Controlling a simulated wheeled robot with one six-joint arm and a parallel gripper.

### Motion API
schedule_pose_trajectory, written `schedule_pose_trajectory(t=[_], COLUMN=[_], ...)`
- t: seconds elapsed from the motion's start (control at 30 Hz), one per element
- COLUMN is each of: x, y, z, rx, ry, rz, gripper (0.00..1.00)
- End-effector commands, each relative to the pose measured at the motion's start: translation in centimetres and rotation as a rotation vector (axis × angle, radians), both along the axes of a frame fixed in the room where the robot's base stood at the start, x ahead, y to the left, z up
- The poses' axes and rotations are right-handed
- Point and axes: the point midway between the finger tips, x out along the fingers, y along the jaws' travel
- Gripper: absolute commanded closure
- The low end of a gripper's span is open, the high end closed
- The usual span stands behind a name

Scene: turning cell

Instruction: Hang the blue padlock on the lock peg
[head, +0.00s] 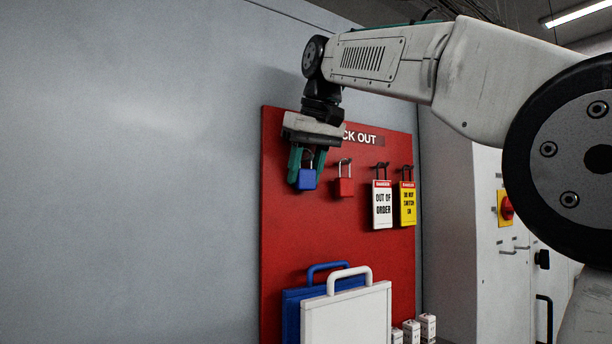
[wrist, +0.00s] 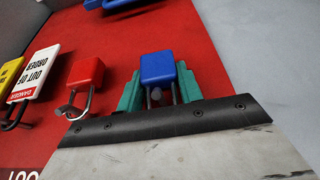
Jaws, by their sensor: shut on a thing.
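The blue padlock (head: 307,179) is at the upper left of the red lockout board, between the green fingers of my gripper (head: 305,172). My gripper points down and is shut on it. In the wrist view the padlock (wrist: 158,68) sits between the green fingertips (wrist: 157,88), its shackle toward the gripper body. A rounded peg tip (wrist: 155,94) shows within the shackle. I cannot tell whether the shackle rests on that peg.
A red padlock (head: 344,187) hangs just right of the blue one. A white "out of order" tag (head: 382,204) and a yellow tag (head: 408,204) hang farther right. Below stand a blue case (head: 291,312) and a white case (head: 345,316). The grey wall at left is clear.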

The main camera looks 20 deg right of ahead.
Motion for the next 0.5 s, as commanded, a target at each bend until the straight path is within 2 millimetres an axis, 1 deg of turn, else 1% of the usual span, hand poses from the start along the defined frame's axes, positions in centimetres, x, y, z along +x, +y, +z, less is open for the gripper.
schedule_pose_trajectory(t=[0.03,0.1,0.33,0.47,0.5], x=[-0.12,-0.11,-0.11,-0.12,-0.12], y=[-0.01,0.00,-0.02,-0.03,-0.03], z=[-0.63,-0.97,-1.00,-1.36,-1.41], rx=[0.000,0.000,0.001,0.001,0.001], ry=[-0.001,-0.001,-0.001,-0.002,-0.002], rz=[0.000,0.000,-0.001,-0.001,-0.001], gripper=[0.88,0.88,0.88,0.88,0.61])
